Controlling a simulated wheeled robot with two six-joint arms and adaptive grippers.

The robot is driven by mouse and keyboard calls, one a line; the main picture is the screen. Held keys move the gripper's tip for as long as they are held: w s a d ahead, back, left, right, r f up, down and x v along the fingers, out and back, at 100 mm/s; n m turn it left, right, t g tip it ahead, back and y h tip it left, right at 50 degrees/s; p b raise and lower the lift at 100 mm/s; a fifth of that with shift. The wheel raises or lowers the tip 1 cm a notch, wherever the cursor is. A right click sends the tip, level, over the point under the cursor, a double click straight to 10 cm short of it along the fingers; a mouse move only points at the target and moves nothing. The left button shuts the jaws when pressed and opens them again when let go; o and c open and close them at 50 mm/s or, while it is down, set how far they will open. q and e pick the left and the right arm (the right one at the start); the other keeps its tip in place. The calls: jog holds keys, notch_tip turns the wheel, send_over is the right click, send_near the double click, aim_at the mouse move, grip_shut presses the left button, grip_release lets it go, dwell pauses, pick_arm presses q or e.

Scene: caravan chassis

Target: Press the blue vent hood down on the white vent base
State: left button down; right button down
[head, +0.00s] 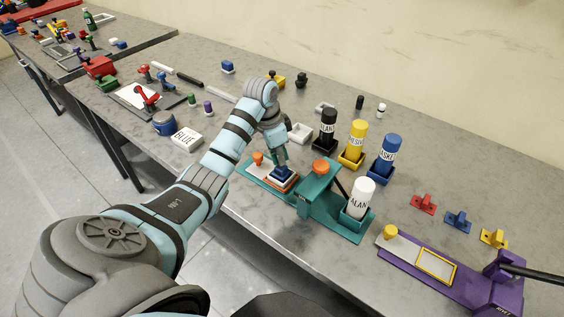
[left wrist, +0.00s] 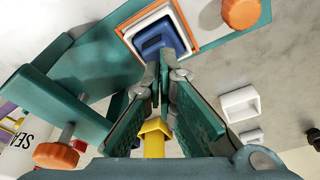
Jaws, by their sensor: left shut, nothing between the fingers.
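The blue vent hood (head: 282,172) sits on the white vent base (head: 277,182) on the teal fixture (head: 256,177), inside an orange-edged frame. In the left wrist view the blue hood (left wrist: 158,42) lies within the rim of the white base (left wrist: 146,21). I cannot tell whether it is fully seated. My left gripper (head: 281,163) points down over the hood, shut and empty. Its fingertips (left wrist: 163,72) are at the hood's near edge in the left wrist view; contact is not clear. They hide part of the hood. My right gripper is not in view.
Black, yellow and blue bottles (head: 389,153) stand behind. A purple fixture (head: 437,268) is at the right. A white block (head: 187,139) lies left of my arm.

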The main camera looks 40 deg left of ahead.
aim_at(280, 167)
pick_arm(q)
jog(key=shift+f, duration=0.55)
jog(key=shift+s+f, duration=0.1)
jog(key=shift+s, duration=0.05)
dwell(0.5)
jog(key=shift+d, duration=0.1)
notch_tip(280, 167, up, 7)
jog(key=p, duration=0.8)
notch_tip(280, 167, up, 2)
jog(key=shift+r, duration=0.1)
